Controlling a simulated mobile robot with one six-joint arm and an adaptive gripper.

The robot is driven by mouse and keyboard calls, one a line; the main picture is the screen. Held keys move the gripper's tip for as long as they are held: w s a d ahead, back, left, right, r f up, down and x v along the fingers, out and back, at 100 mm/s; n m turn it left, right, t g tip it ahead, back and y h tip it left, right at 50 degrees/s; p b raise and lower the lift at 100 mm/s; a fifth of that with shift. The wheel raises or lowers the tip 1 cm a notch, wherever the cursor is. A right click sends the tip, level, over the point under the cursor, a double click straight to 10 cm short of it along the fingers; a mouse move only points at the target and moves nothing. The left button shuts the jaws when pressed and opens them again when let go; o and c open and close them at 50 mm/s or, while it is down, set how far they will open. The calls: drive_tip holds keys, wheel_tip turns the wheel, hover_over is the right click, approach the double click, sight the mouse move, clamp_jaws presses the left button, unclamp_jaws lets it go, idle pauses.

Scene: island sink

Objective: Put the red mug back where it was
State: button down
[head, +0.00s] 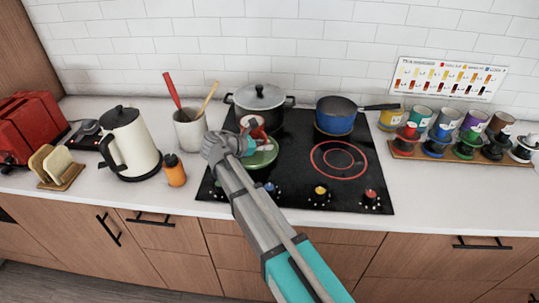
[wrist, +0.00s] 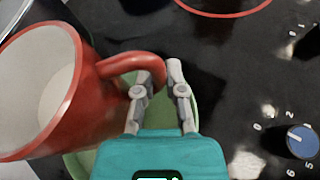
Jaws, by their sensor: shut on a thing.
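The red mug (wrist: 95,108) fills the left of the wrist view, its white inside facing left and up. My gripper (wrist: 157,85) is shut on its red handle. In the head view the mug (head: 257,130) is small and partly hidden by my gripper (head: 242,146). It is over the left part of the black cooktop (head: 290,150), above or at a round green dish or pan (head: 263,158). I cannot tell whether the mug touches it.
A lidded grey pot (head: 260,98) and a blue pan (head: 335,117) stand at the cooktop's back. A utensil crock (head: 189,130), orange bottle (head: 174,170) and white kettle (head: 128,145) stand left. A wooden rack (head: 402,153) with cups and cans is right. Bare counter lies in front.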

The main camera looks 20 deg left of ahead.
sight(266, 160)
drive_tip(key=shift+f+b, duration=1.1)
drive_tip(key=shift+f, duration=0.3)
drive_tip(key=shift+f, duration=0.15)
drive_tip(key=c, duration=0.7)
unclamp_jaws()
drive_tip(key=shift+r, duration=0.2)
drive_tip(key=shift+s+a+r, duration=0.1)
drive_tip(key=shift+s+a, duration=0.05)
drive_tip(key=p+v, duration=0.4)
drive_tip(key=v, duration=0.6)
drive_tip(key=shift+s+a+r, duration=0.1)
drive_tip(key=shift+s+r, duration=0.05)
drive_tip(key=shift+r, duration=0.05)
drive_tip(key=shift+s+a+r+p, duration=0.15)
drive_tip(key=shift+s+a+p, duration=0.2)
drive_tip(key=shift+s, duration=0.1)
